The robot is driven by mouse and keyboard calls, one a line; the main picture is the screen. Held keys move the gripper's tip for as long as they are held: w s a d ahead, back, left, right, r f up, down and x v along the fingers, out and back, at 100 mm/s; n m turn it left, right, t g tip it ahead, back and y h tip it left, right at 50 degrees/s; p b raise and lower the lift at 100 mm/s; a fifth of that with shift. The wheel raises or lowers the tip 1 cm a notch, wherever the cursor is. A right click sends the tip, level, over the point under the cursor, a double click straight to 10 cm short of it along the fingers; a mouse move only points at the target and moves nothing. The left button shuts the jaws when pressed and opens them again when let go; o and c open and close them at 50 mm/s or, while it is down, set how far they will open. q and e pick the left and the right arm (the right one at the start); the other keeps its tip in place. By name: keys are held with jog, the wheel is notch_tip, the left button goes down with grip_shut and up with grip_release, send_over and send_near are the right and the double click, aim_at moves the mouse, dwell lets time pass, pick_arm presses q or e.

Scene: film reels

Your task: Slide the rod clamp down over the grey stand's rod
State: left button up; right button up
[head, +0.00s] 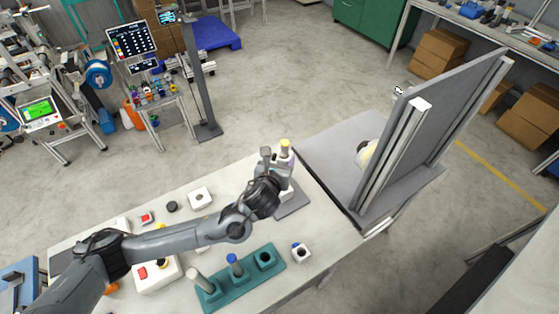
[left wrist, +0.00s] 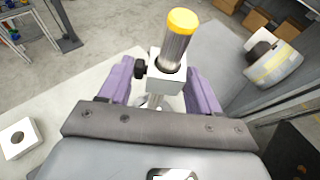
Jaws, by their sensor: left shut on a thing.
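The grey stand's rod (left wrist: 177,45) has a yellow top and rises through the rod clamp (left wrist: 163,76), a pale block with a black knob on its left side. The clamp is around the rod, below the yellow top. My left gripper (left wrist: 158,88) has purple fingers either side of the clamp and is shut on it. In the head view, the left gripper (head: 277,172) is at the stand, whose grey base (head: 292,207) rests on the table. The yellow top (head: 285,143) shows above the gripper. The lower rod is mostly hidden. My right gripper is out of view.
A teal holder (head: 213,298) with pegs stands at the table's front. White blocks with dark holes lie at the front (head: 302,253) and left (head: 200,198). A red-button box (head: 157,272) is near my arm. A tall grey panel (head: 440,110) stands right of the table.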

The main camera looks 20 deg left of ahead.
pick_arm(q)
jog(key=shift+f, duration=0.1)
notch_tip(320, 180, down, 5)
jog(key=b, duration=0.2)
jog(key=shift+b, duration=0.4)
dwell(0.4)
dwell(0.4)
jog(key=shift+f+b, duration=1.25)
jog(key=shift+f, duration=1.15)
jog(key=shift+f, duration=0.1)
